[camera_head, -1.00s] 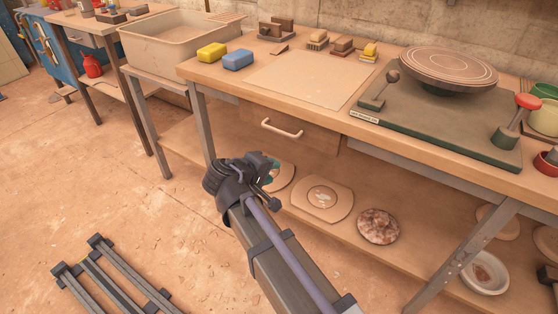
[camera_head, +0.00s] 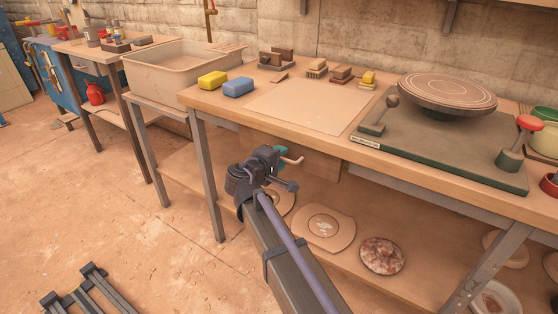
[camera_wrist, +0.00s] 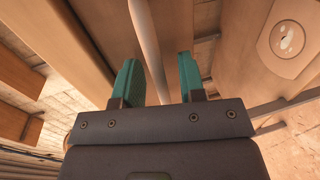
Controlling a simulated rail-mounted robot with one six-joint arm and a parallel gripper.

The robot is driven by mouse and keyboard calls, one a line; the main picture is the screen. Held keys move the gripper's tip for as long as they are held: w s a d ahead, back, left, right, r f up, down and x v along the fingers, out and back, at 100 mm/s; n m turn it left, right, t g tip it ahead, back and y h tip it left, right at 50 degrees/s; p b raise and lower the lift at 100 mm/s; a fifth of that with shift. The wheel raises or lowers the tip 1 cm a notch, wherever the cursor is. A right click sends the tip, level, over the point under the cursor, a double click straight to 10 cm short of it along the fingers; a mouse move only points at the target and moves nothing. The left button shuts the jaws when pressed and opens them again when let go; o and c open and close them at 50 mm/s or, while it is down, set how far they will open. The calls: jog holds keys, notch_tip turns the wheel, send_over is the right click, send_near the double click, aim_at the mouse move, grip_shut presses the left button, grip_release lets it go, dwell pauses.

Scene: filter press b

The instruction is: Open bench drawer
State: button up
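The bench drawer (camera_head: 322,165) is a wooden front under the tabletop of the bench, and it looks shut. Its pale bar handle (camera_head: 293,160) is partly hidden behind my gripper (camera_head: 281,151) in the head view. In the wrist view my gripper (camera_wrist: 158,62) has its two teal fingers apart. The handle (camera_wrist: 148,40) runs between the fingers, with a gap on both sides. I cannot tell how deep the handle sits between the fingers.
The bench top holds a yellow block (camera_head: 212,80), a blue block (camera_head: 239,87) and a turntable (camera_head: 447,92) on a green board. The lower shelf holds round plates, one of them pale (camera_head: 323,226). A basin (camera_head: 180,62) stands at left.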

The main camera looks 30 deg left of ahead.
jog(key=shift+w, duration=0.1)
grip_shut()
dwell(0.5)
